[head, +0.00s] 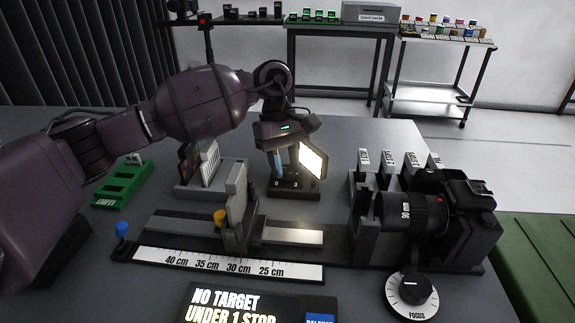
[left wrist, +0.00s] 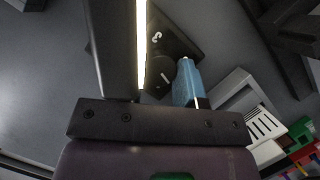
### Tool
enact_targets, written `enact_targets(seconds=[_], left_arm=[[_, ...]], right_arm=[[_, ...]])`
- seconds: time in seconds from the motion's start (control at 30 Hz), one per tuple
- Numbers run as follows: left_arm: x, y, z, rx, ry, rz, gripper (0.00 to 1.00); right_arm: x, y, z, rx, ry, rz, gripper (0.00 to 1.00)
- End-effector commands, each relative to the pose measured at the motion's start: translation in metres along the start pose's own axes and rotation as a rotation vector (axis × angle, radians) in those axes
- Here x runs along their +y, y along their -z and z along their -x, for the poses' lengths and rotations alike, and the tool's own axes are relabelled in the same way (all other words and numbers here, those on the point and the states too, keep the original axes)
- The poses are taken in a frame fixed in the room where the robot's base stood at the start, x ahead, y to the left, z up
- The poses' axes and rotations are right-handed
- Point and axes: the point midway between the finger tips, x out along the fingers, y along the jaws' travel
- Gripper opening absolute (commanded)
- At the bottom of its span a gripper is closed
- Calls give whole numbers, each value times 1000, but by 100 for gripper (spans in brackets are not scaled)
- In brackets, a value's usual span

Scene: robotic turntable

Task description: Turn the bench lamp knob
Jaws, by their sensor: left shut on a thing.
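The bench lamp (head: 313,161) stands on a dark base behind the slide rail, its square panel glowing white. In the left wrist view its lit edge (left wrist: 141,45) runs down beside the fingers. My left gripper (head: 287,165) points down at the lamp, close against the panel, with a light blue finger showing on its left side. The other finger is hard to make out. The dark lamp knob (left wrist: 161,78), with a white mark, lies between the blue finger (left wrist: 186,85) and the lit panel. The gripper is shut on it, though the contact is partly hidden. My right gripper is out of view.
A slide rail (head: 290,236) with an upright grey holder and a centimetre scale lies in front. A camera (head: 455,220) and focus dial (head: 412,293) are at right. The display (head: 235,305) reads "NO TARGET UNDER 1 STOP". A green tray (head: 122,184) is at left.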

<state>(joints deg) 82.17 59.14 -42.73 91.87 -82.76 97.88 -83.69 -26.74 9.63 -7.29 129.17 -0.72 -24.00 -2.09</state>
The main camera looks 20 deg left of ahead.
Motion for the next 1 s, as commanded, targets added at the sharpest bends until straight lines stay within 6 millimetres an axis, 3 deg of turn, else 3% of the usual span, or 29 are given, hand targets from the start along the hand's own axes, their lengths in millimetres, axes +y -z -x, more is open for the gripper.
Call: enact_targets(seconds=[0.53,0.57,0.7,1.0], left_arm=[[0,0,1,3,9,-24,10],[0,0,1,3,9,-24,35],[0,0,1,2,9,-23,56],[0,0,1,1,9,-23,59]], right_arm=[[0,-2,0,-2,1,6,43],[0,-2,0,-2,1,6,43],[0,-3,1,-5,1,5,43],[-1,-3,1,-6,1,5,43]])
